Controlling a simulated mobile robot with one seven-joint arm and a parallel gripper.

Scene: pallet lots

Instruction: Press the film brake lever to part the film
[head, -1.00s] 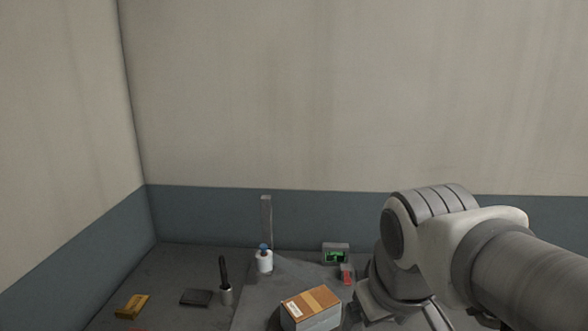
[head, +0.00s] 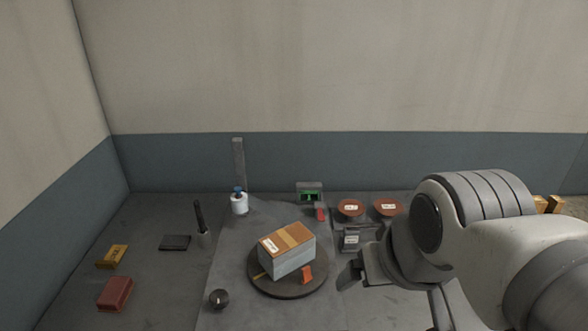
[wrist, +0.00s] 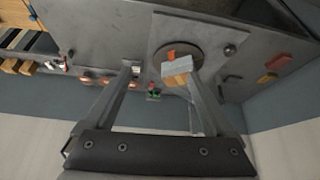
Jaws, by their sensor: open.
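A carton (head: 288,251) with a brown top and a tan strip sits on a dark round turntable (head: 262,288). An orange tag (head: 307,274) is at its near side. A white film roll (head: 239,204) with a blue top stands behind, by a grey upright post (head: 239,160). A small red part (head: 320,214), possibly the brake lever, sits below a green-lit box (head: 310,194). I cannot tell for sure which part is the lever. My gripper (head: 357,275) is right of the turntable; in the wrist view my gripper (wrist: 160,72) is open and empty, with the carton (wrist: 177,68) beyond the right finger.
Two reddish round pieces (head: 351,208) with white labels lie at the back right. On the left are a yellow block (head: 111,256), a red block (head: 115,294), a dark flat pad (head: 175,242) and a black stick in a holder (head: 201,218). A dark knob (head: 219,298) stands near the turntable.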

